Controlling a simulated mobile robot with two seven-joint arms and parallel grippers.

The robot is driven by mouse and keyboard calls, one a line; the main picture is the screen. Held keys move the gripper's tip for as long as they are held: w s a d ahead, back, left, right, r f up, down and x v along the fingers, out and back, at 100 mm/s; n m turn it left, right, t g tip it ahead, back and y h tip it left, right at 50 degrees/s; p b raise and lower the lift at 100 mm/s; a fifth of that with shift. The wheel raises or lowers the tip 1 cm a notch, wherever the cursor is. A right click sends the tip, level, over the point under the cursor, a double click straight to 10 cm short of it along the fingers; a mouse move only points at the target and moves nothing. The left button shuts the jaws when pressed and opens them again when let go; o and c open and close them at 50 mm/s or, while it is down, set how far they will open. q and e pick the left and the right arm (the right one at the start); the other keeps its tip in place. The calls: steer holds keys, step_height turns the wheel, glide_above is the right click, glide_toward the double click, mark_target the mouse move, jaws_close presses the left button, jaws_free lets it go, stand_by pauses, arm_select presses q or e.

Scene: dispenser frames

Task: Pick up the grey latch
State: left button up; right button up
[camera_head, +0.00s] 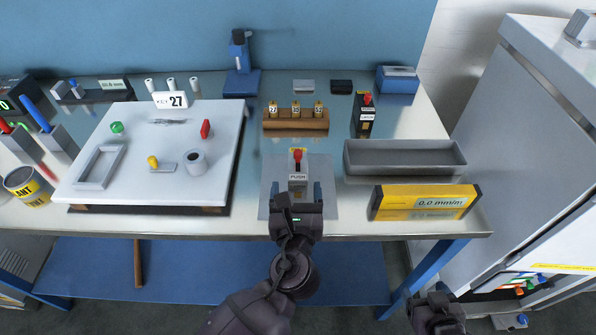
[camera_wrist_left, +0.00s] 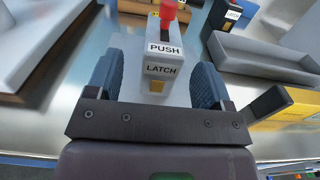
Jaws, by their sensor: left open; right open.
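A grey block with a red knob (camera_head: 298,165) stands on a pale grey mat (camera_head: 328,207) near the table's front edge. In the left wrist view this block (camera_wrist_left: 163,60) bears the labels PUSH and LATCH and a small yellow patch. My left gripper (camera_head: 298,192) is open just in front of the block, with its fingers pointing toward it. In the left wrist view the two blue finger pads (camera_wrist_left: 155,85) stand to either side of the block's near end, and no grip on it shows. My right gripper (camera_head: 437,312) is open and low, in front of the table.
A grey open tray (camera_head: 405,172) and a yellow gauge box (camera_head: 425,203) stand right of the mat. A wooden rack (camera_head: 296,124) and a dark unit with a red top (camera_head: 363,120) stand behind. A white board (camera_head: 225,130) with small parts is to the left.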

mark_target(298, 173)
arm_select(q)
steer(key=shift+w, duration=0.25)
steer(key=w, duration=0.4)
steer(key=shift+w+d, duration=0.1)
steer(key=shift+d, duration=0.15)
steer(key=shift+w, duration=0.3)
arm_select(e)
steer(key=shift+w+a+r, duration=0.1)
steer(key=shift+w, duration=0.3)
